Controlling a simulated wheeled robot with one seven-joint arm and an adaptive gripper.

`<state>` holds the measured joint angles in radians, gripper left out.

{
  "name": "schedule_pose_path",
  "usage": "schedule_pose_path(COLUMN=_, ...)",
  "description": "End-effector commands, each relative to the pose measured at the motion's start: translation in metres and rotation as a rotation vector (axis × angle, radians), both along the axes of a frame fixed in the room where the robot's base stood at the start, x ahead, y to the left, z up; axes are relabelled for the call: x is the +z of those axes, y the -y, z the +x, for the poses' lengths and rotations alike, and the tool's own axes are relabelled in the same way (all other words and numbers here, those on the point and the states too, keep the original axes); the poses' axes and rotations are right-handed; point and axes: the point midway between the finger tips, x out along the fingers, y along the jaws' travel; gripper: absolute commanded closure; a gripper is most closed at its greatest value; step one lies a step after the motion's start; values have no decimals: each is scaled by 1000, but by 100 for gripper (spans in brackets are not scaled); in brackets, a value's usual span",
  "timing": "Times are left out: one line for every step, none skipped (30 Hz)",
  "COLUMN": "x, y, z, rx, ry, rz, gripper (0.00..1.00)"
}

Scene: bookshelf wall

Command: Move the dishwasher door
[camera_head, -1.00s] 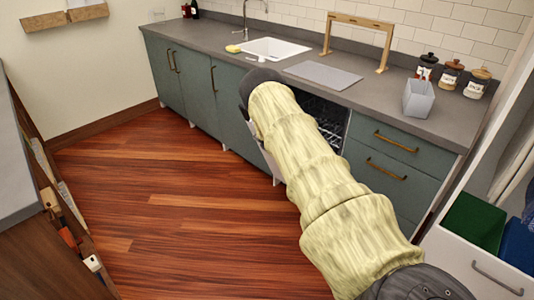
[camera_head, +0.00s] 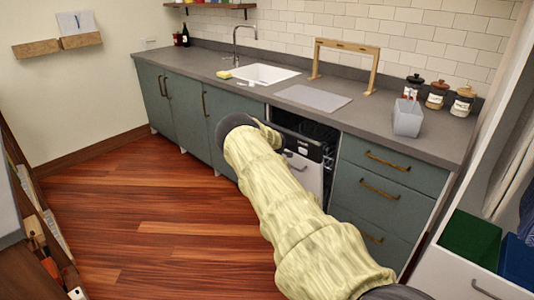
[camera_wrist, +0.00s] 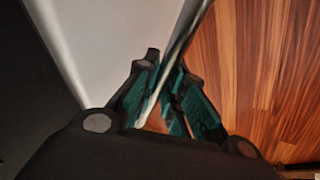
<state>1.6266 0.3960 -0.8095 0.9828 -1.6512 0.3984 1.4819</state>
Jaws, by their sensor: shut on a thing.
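The dishwasher door (camera_head: 308,171) is white with a dark control strip along its top. In the head view it stands partly open, tilted out from the counter front, with a dark gap above it. My arm covers its left and lower parts. In the wrist view the door's pale panel (camera_wrist: 110,45) fills the upper left, and its thin edge runs down between my gripper's teal fingers. My gripper (camera_wrist: 164,85) is shut on that door edge. In the head view its fingers are hidden behind my wrist.
Teal cabinets (camera_head: 220,105) stand left of the dishwasher and teal drawers (camera_head: 385,190) right of it. The grey counter (camera_head: 385,118) holds a sink (camera_head: 262,75), a grey container (camera_head: 407,118) and jars. Wooden floor (camera_head: 140,215) is open at left.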

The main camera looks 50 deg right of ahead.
Motion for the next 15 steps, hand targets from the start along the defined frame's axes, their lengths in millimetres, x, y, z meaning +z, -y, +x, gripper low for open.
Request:
schedule_pose_path(x=1, y=7, z=-2, rx=-3, ry=2, rz=-3, gripper=100)
schedule_pose_path(x=1, y=10, z=-4, rx=-4, ry=1, rz=-3, gripper=100)
schedule_pose_path(x=2, y=14, z=-6, rx=-7, ry=1, rz=-3, gripper=100)
schedule_pose_path(x=3, y=17, z=-8, rx=-8, ry=0, rz=-3, gripper=100)
schedule_pose_path(x=3, y=19, z=-9, rx=-9, ry=0, rz=-3, gripper=100)
schedule_pose_path(x=4, y=22, z=-11, rx=-11, ry=1, rz=-3, gripper=100)
schedule_pose_path(x=4, y=24, z=-12, rx=-12, ry=1, rz=-3, gripper=100)
schedule_pose_path(x=5, y=26, z=-13, rx=-13, ry=1, rz=-3, gripper=100)
schedule_pose_path(x=5, y=27, z=-13, rx=-14, ry=1, rz=-2, gripper=100)
schedule_pose_path(x=6, y=29, z=-14, rx=-14, ry=1, rz=-2, gripper=100)
schedule_pose_path(x=6, y=30, z=-15, rx=-15, ry=2, rz=-2, gripper=100)
schedule_pose_path(x=6, y=31, z=-15, rx=-16, ry=1, rz=-1, gripper=100)
schedule_pose_path(x=7, y=32, z=-16, rx=-17, ry=1, rz=-2, gripper=100)
schedule_pose_path(x=7, y=32, z=-16, rx=-17, ry=1, rz=-2, gripper=100)
schedule_pose_path(x=7, y=33, z=-16, rx=-17, ry=2, rz=-2, gripper=100)
